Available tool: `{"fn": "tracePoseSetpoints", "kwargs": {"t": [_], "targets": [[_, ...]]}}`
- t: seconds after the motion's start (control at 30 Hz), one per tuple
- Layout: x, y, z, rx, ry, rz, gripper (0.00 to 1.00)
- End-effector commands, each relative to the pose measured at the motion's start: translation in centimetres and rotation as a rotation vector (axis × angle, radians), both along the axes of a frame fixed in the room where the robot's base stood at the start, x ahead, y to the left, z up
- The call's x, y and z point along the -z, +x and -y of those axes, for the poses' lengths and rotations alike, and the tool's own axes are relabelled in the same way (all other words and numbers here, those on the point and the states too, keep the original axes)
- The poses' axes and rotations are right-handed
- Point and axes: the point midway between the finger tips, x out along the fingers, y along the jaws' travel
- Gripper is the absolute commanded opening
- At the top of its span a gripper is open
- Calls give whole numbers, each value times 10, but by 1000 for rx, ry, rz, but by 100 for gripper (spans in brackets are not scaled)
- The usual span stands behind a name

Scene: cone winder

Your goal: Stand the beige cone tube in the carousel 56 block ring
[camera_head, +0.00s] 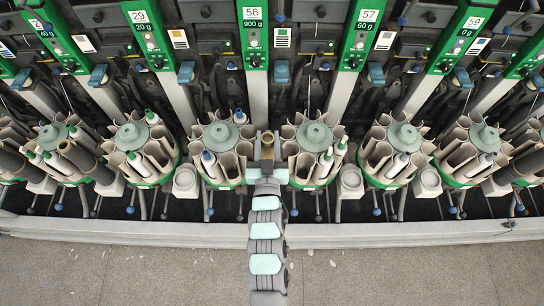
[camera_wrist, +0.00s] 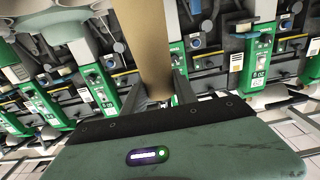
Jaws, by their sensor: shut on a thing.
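My gripper (camera_head: 266,163) is at the front of the machine, between the two middle carousels, and shut on the beige cone tube (camera_head: 267,140). In the wrist view the tube (camera_wrist: 153,45) stands between the two fingers of the gripper (camera_wrist: 156,82); its far end is out of frame. The 56 sign (camera_head: 252,14) is above. The carousel (camera_head: 222,132) below and left of it appears to be carousel 56. Pale blocks with round rings, such as one at left (camera_head: 187,181), stand between neighbouring carousels. In the middle gap, my gripper and arm hide any such block.
Another carousel (camera_head: 313,133) stands close right of my gripper, with upright tubes in its pockets. More carousels line both sides. A pale rail (camera_head: 130,231) runs along the front, with open floor (camera_head: 400,275) before it.

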Motion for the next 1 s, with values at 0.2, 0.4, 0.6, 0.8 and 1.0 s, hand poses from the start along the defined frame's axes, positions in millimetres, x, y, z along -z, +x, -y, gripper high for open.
{"fn": "tracePoseSetpoints", "kwargs": {"t": [0.2, 0.4, 0.6, 0.8, 1.0], "targets": [[34, -5, 0, 6, 1, 2, 0], [42, -6, 0, 8, 1, 1, 0], [62, -6, 0, 8, 2, 2, 0], [70, -6, 0, 7, 2, 3, 0], [69, -6, 0, 7, 1, 3, 0]]}}
